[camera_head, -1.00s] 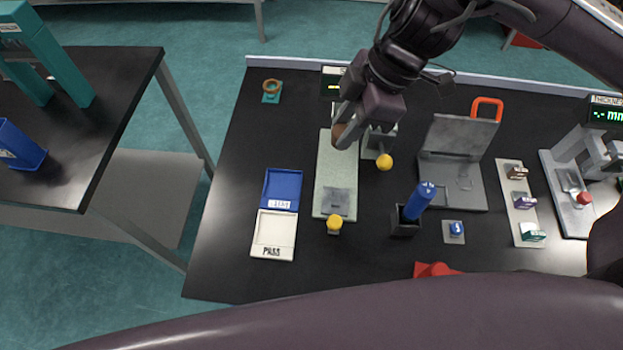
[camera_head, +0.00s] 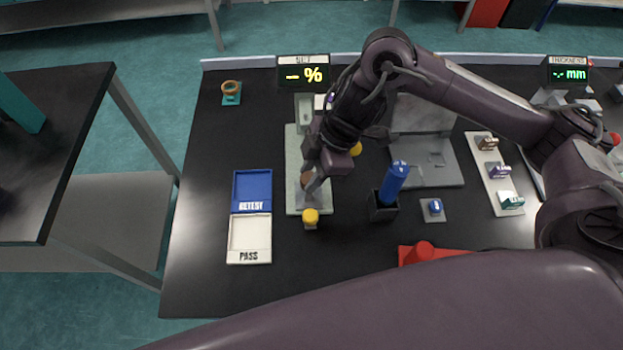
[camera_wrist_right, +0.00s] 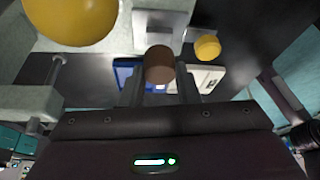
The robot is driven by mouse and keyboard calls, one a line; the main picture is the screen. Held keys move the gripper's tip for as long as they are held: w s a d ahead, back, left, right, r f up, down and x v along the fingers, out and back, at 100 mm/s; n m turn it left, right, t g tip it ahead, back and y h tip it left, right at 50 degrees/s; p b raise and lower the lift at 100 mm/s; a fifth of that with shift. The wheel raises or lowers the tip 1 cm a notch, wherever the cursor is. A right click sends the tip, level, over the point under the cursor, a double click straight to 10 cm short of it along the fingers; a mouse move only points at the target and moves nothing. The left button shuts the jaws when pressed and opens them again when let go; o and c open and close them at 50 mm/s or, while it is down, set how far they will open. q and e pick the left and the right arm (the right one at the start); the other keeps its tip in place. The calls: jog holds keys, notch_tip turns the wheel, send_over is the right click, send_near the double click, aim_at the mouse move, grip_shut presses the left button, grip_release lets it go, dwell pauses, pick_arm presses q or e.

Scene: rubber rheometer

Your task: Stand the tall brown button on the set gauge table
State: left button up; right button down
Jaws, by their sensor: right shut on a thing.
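The brown button (camera_head: 307,180) is held in my right gripper (camera_head: 313,178), over the front part of the pale green set gauge (camera_head: 293,160). In the right wrist view the round brown button (camera_wrist_right: 159,64) sits between the two fingers of the right gripper (camera_wrist_right: 162,86). The grey metal gauge table (camera_head: 316,196) shows just in front of and below the button, and also in the wrist view (camera_wrist_right: 152,22). I cannot tell whether the button touches it. The gripper partly hides the gauge. My left gripper is out of view.
A yellow knob (camera_head: 311,216) stands at the gauge's front end, another (camera_head: 356,149) right of it. Blue RETEST (camera_head: 252,190) and white PASS (camera_head: 249,260) trays lie left. A black holder (camera_head: 382,208) with a blue-handled tool (camera_head: 394,180) stands right. The SET display (camera_head: 304,75) is behind.

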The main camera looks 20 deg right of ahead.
notch_tip(320, 180, down, 2)
jog(key=shift+f, duration=0.25)
jog(key=shift+f, duration=0.1)
jog(key=c, duration=1.1)
grip_release()
jog(key=shift+r, duration=0.2)
jog(key=p+v, duration=0.1)
jog(key=v, duration=1)
jog(key=shift+d+r+p, duration=0.15)
jog(key=shift+r+p, duration=0.15)
jog(key=shift+r, duration=0.1)
